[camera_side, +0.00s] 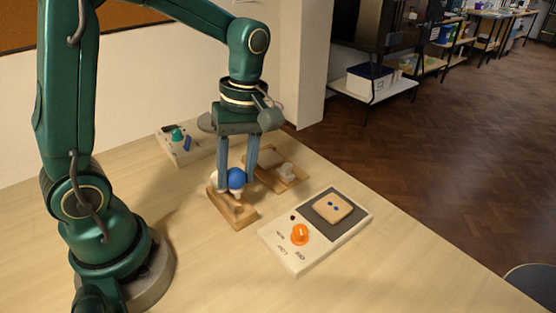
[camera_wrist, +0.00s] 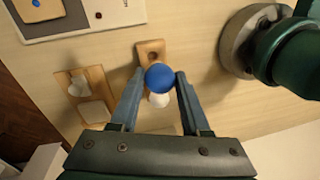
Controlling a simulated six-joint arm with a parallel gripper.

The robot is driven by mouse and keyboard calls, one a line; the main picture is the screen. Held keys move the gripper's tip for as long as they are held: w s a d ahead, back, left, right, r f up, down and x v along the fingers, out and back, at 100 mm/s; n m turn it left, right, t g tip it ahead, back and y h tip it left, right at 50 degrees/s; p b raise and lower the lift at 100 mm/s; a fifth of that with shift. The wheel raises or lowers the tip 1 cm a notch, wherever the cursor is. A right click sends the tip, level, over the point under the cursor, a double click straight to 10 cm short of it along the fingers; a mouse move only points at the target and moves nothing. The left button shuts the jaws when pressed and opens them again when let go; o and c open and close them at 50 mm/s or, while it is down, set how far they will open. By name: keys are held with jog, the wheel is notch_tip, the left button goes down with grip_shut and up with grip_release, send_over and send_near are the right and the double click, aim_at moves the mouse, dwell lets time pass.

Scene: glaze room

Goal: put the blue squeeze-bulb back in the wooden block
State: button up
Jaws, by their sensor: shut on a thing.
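The blue squeeze-bulb (camera_side: 236,178) is between the fingers of my gripper (camera_side: 236,183), which is shut on it. In the wrist view the blue bulb (camera_wrist: 160,77) sits between the two fingertips. The wooden block (camera_side: 234,214) is below it on the table; its near end is bare and shows a dark hollow. In the wrist view that end of the block (camera_wrist: 151,46) shows a round hole just beyond the blue bulb. A white bulb (camera_wrist: 159,100) shows behind the blue one. The blue bulb's lower end is hidden, so its exact height over the block is unclear.
A wooden tray (camera_side: 261,178) with white pieces lies right of the block. A pale box with an orange knob (camera_side: 300,235) and a wooden plate (camera_side: 333,207) stands at the front right. Another box with a teal knob (camera_side: 177,135) is at the back. The table's front is clear.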

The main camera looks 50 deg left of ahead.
aim_at(239, 190)
jog(key=shift+f, duration=1.05)
jog(key=shift+f, duration=0.15)
jog(key=shift+f, duration=1.05)
jog(key=shift+f, duration=0.15)
jog(key=o, duration=0.8)
jog(key=shift+r, duration=3.05)
